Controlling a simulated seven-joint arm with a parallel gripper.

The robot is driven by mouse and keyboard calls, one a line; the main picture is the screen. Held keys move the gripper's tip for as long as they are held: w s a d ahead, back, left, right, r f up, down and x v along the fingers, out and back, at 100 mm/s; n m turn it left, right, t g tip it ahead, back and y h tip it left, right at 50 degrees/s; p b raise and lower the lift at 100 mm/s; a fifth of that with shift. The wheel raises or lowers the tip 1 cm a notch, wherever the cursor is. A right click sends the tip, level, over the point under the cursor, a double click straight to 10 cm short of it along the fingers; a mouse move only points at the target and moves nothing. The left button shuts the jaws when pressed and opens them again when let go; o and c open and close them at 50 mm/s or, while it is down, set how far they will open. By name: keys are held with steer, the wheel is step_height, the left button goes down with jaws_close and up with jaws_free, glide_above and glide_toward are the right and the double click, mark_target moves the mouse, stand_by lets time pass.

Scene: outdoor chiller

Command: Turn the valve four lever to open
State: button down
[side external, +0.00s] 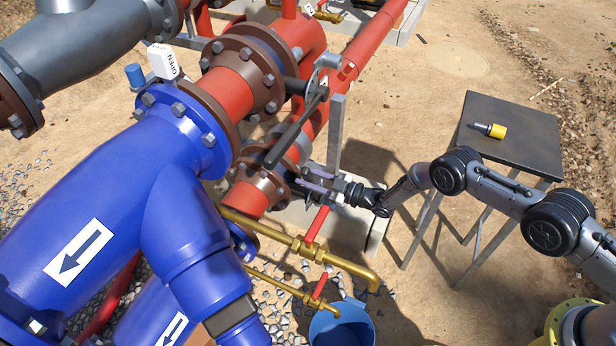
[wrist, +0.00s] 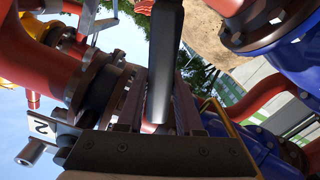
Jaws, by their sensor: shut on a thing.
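A long dark grey valve lever (side external: 292,136) slants down and left from a valve stem beside the brown-flanged red pipe in the side view. In the wrist view the dark lever (wrist: 163,60) runs down from the top, with its end between my two fingers. My gripper (side external: 303,178) reaches in from the right near the lever's lower end. In the wrist view my gripper (wrist: 158,100) is shut on the lever, a finger on each side. I cannot read which valve number this lever carries.
A large blue pipe (side external: 115,215) fills the left. A grey upright post (side external: 337,130) stands close behind my gripper. Brass pipes with red handles (side external: 317,224) run just below it. A black table (side external: 512,135) with a yellow-ended tool (side external: 490,130) and a blue bucket (side external: 342,325) stand nearby.

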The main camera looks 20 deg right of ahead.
steer(key=shift+s, duration=0.1)
stand_by(0.6)
steer(key=shift+s+a+f+n, duration=0.25)
steer(key=shift+s+a+n, duration=0.05)
steer(key=shift+a, duration=0.15)
steer(key=s+a+f+n, duration=0.4)
steer(key=f+n, duration=0.1)
steer(key=f, duration=0.2)
steer(key=s+a+f+n, duration=0.4)
steer(key=f+n, duration=0.1)
steer(key=f, duration=0.2)
steer(key=c, duration=0.6)
jaws_free()
steer(key=shift+o, duration=0.2)
